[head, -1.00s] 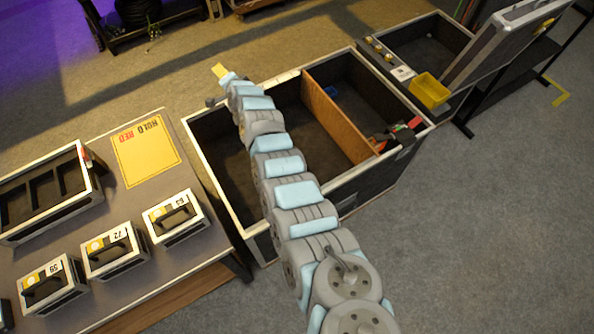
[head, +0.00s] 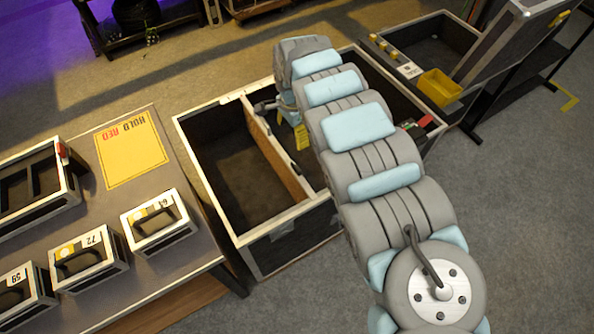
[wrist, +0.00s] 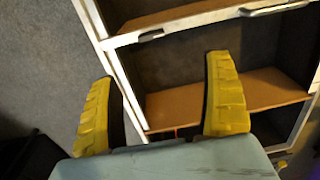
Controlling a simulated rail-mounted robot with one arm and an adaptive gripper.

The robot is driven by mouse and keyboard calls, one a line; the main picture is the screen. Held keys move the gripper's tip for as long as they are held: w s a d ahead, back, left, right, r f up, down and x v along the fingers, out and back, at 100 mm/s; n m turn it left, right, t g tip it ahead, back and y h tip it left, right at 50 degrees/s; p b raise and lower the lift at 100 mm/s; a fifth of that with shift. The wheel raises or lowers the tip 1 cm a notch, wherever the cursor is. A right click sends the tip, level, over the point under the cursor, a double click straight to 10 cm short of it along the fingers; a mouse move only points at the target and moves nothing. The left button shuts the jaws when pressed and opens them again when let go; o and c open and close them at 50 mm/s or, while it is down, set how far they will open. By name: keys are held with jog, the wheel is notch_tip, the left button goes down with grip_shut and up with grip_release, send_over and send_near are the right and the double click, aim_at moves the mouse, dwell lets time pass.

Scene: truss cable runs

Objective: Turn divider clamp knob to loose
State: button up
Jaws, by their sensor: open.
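The brown wooden divider (head: 275,150) stands across the open black case (head: 232,165), left of its middle in the head view. A small dark fitting (head: 295,169) sits at the divider's right face; I cannot tell whether it is the clamp knob. My gripper (head: 301,136) is just right of the divider, partly hidden by my arm. In the wrist view my gripper (wrist: 162,66) has its two yellow fingers wide apart with nothing held. Brown panelling (wrist: 178,106) shows between and beyond them. No knob is clearly seen.
A table at left holds a yellow sheet (head: 131,150), a black tray (head: 40,190) and several numbered small cases. At right are a yellow bin (head: 440,86) and an open-lidded case. A red item (head: 426,121) lies at the case's right end. Grey floor is clear in front.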

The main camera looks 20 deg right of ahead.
aim_at(296, 166)
jog(key=f+b, duration=0.1)
jog(key=f, duration=0.4)
jog(key=f+b, duration=0.2)
jog(key=f, duration=0.4)
jog(key=s+f+b, duration=0.1)
jog(key=f+b, duration=0.1)
jog(key=f, duration=0.4)
jog(key=shift+d+f, duration=0.2)
jog(key=shift+d, duration=0.1)
jog(key=c, duration=1.2)
